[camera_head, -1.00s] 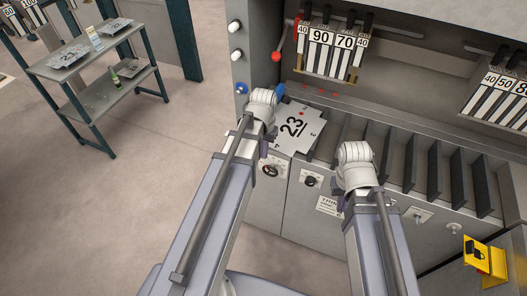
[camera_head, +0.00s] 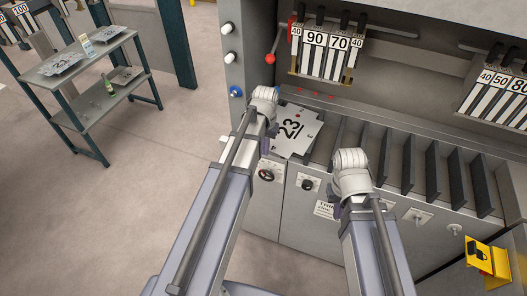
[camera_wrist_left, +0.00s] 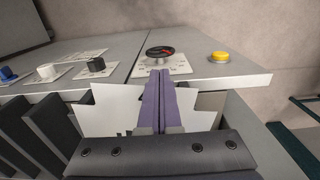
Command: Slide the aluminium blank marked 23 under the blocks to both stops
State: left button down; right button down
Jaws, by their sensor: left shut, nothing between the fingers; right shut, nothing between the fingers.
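The aluminium blank marked 23 (camera_head: 306,132) lies flat at the left end of the machine's slatted bed. The stepped blocks (camera_head: 326,58), labelled 40, 90, 70 and 40, hang above and behind it. In the left wrist view the pale blank (camera_wrist_left: 112,108) shows on both sides of my left gripper (camera_wrist_left: 158,76), whose purple fingers are shut together and empty. Whether they touch the blank is unclear. In the head view my left wrist hides its left edge. My right gripper (camera_head: 339,207) is shut, mostly hidden by its own wrist, right of the blank. I cannot make out the stops.
Dark slats (camera_head: 408,160) fill the bed to the right. More blocks (camera_head: 500,92) hang at far right. Knobs (camera_head: 307,184) line the front panel, and a yellow lock box (camera_head: 480,255) stands at lower right. A shelf cart (camera_head: 100,58) holds other plates at upper left.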

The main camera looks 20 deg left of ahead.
pick_arm(q)
jog(key=w, duration=1.1)
jog(key=shift+w+d, duration=0.15)
jog(key=shift+d, duration=0.05)
jog(key=shift+s, duration=0.25)
jog(key=shift+s, duration=0.25)
jog(key=s, duration=0.3)
jog(key=shift+s, duration=0.25)
notch_tip(320, 180, up, 10)
jog(key=p, duration=1)
jog(key=shift+w, duration=0.1)
